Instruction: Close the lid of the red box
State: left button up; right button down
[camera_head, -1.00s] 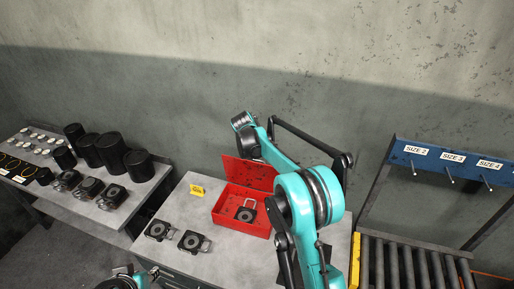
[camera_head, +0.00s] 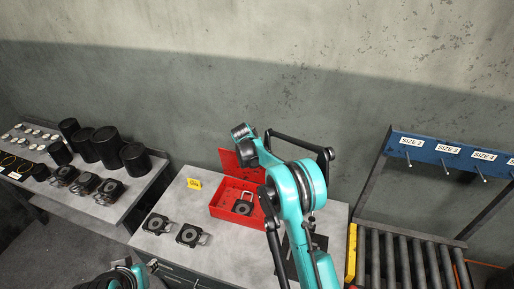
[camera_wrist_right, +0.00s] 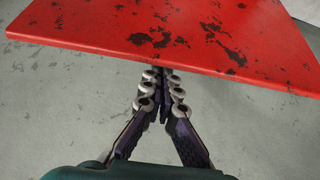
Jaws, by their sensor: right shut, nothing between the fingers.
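The red box (camera_head: 224,213) stands on the grey table with its lid (camera_head: 238,167) raised at the back. A black part with a pale loop (camera_head: 243,206) lies inside it. My right arm reaches over the right side of the box, its wrist by the lid; its fingers are hidden in the head view. In the right wrist view the gripper (camera_wrist_right: 163,88) is shut and empty, its tips partly covered by the edge of the red, worn lid (camera_wrist_right: 180,40). I cannot tell if they touch. My left arm shows at the bottom left of the head view, its fingers unclear.
Two similar black parts (camera_head: 189,235) lie left of the box, near a yellow tag (camera_head: 194,184). A side table (camera_head: 140,185) at left holds black cylinders (camera_head: 107,147) and more parts. A roller conveyor (camera_head: 405,262) and blue hook rack (camera_head: 440,150) stand at right.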

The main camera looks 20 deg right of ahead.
jog(key=shift+s+a, duration=0.1)
jog(key=shift+s, duration=0.1)
